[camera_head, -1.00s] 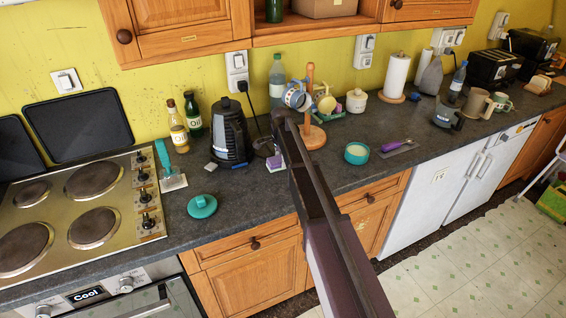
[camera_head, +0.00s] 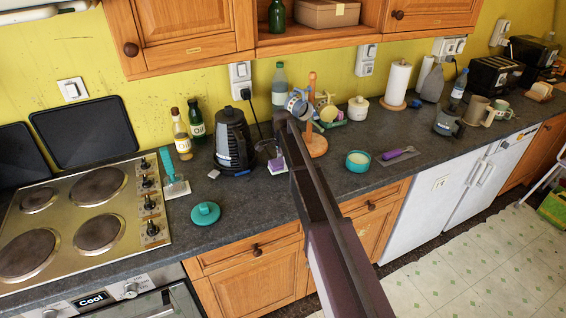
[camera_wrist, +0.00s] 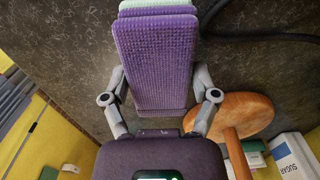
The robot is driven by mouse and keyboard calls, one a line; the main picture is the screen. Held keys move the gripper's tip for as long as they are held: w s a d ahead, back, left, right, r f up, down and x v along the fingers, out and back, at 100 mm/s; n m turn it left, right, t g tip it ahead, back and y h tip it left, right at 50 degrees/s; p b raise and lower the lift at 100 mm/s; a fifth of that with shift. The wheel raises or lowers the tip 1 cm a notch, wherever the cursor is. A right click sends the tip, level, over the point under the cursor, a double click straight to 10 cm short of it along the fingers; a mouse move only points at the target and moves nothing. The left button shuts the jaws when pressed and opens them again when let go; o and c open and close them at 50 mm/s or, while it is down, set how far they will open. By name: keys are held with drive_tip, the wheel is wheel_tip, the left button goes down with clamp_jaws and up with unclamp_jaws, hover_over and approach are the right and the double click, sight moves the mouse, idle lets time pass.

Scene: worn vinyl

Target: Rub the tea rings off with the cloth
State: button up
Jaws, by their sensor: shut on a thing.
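My gripper (camera_wrist: 159,82) is shut on the cloth (camera_wrist: 155,55), a purple, ribbed, folded piece with pale green and lilac layers at its far end. Its fingers sit on both sides of the cloth in the wrist view. In the head view the cloth (camera_head: 278,166) shows small, low over the dark worktop (camera_head: 270,200), between the kettle and the mug tree. I cannot tell whether it touches the worktop. My arm hides part of the worktop there. I can make out no tea rings in either view.
The black kettle (camera_head: 233,140) stands left of my gripper, and the wooden mug tree (camera_head: 316,145) close on the right. A black cable (camera_wrist: 265,37) lies near the cloth. A teal lid (camera_head: 205,213) and a teal bowl (camera_head: 357,161) are nearer the front edge.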

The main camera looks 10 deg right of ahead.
drive_tip(key=shift+r+p, duration=2)
drive_tip(key=shift+r, duration=0.25)
